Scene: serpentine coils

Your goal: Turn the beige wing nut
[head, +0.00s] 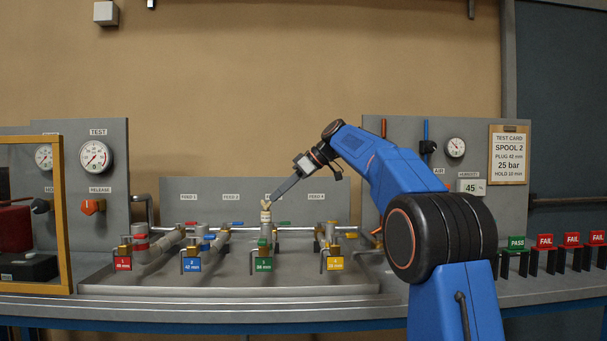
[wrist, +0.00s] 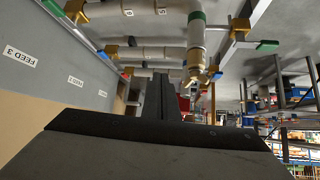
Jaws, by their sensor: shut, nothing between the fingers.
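The beige wing nut (head: 265,206) is small and sits at the top of the upright pipe of the green-tagged spool 3 in the head view. In the wrist view, a beige winged piece (wrist: 196,76) at the end of the green-banded pipe appears to be the same nut. My gripper (head: 271,200) reaches down from the upper right, with its tips right by the nut. In the wrist view, my gripper (wrist: 160,80) is shut, its dark fingers together and empty, just left of the nut. I cannot tell whether they touch it.
Tags in red (head: 123,264), blue (head: 192,265), green (head: 263,265) and yellow (head: 335,264) stand along the tray (head: 230,290). Pipes and valves crowd around the nut. A grey back panel (head: 180,212) stands behind it. A gauge panel (head: 105,160) is at left.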

